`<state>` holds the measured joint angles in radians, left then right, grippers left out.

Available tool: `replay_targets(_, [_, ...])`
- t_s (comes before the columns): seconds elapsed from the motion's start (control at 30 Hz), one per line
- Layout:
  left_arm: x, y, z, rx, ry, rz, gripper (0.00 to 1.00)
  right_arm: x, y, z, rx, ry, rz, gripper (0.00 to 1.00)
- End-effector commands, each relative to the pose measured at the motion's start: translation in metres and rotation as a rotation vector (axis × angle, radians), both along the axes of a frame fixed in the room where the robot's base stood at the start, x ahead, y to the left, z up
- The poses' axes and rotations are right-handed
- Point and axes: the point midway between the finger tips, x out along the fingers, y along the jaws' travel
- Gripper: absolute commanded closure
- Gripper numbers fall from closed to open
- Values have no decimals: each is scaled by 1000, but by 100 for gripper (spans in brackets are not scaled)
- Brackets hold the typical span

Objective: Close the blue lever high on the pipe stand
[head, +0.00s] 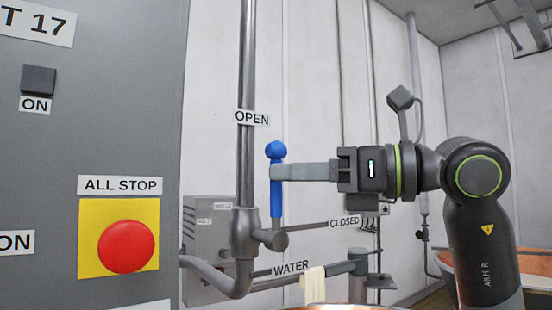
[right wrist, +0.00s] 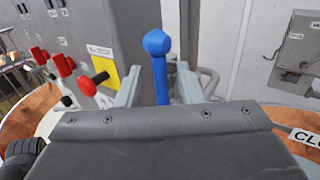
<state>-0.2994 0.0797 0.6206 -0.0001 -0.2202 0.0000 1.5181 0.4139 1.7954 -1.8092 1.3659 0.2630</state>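The blue lever (head: 276,200) stands upright on the valve (head: 258,235) of the vertical grey pipe, its round knob up near the OPEN label (head: 252,118). The CLOSED label (head: 344,222) is to the right and lower. My right gripper (head: 285,172) reaches in from the right at the lever's upper part. In the right wrist view the blue lever (right wrist: 159,70) stands between the two fingers, with visible space on both sides, so the gripper is open around it. Contact is not visible. My left gripper is not in view.
A grey cabinet with a red ALL STOP button (head: 126,246) on a yellow plate stands at the left. A grey box (head: 208,240) sits behind the pipe. A horizontal pipe with a WATER label (head: 291,268) runs below, above a copper rim.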

Motion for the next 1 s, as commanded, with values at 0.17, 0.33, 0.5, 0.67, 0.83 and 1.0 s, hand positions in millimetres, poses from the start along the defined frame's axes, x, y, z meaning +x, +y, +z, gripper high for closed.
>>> replay_targets(0.17, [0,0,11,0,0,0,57,7,19,2,0,1,3,66])
replay_targets(0.33, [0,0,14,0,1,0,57,10,27,0,0,0,1,66])
replay_targets(0.5, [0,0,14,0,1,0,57,11,29,0,0,0,-1,66])
replay_targets(0.67, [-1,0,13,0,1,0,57,11,29,0,0,-1,0,69])
replay_targets(0.83, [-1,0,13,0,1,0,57,11,28,0,0,-1,0,91])
replay_targets(1.0, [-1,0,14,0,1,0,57,11,28,0,0,-1,0,100])
